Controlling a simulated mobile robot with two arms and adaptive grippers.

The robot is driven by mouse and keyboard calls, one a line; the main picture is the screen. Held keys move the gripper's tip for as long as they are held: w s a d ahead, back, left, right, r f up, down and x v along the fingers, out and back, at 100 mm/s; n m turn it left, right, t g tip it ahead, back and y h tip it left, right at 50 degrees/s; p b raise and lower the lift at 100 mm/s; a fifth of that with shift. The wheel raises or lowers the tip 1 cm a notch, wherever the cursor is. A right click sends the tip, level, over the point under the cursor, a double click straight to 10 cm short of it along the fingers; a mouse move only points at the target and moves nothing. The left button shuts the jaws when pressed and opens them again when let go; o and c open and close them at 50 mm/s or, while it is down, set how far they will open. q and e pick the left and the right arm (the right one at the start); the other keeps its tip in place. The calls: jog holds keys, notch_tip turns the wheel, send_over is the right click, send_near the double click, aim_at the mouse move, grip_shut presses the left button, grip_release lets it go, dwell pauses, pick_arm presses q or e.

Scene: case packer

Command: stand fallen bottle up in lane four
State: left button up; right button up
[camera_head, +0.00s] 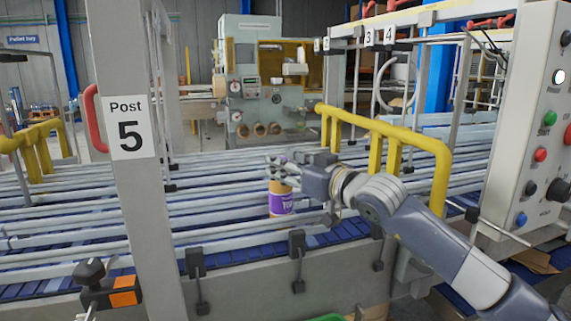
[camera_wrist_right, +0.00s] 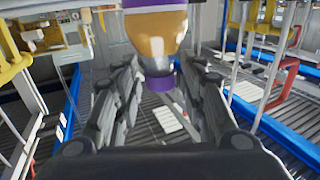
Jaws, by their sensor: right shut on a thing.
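A bottle (camera_head: 282,203) with a purple label and tan body is upright, or nearly so, among the conveyor rails in the head view. My left gripper is not in view.
Long metal rails (camera_head: 215,207) divide the blue conveyor (camera_head: 345,228) into lanes. A grey post (camera_head: 135,220) marked Post 5 stands at left. A yellow guard rail (camera_head: 385,130) is behind my right arm, and a control box (camera_head: 530,125) stands at right. Number signs (camera_head: 388,35) hang on the frame.

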jog(key=shift+f, duration=0.1)
jog(key=o, duration=1.1)
jog(key=shift+c, duration=0.2)
jog(key=shift+o, duration=0.6)
jog(key=b+v, duration=0.4)
jog(key=v, duration=0.8)
jog(key=shift+b, duration=0.3)
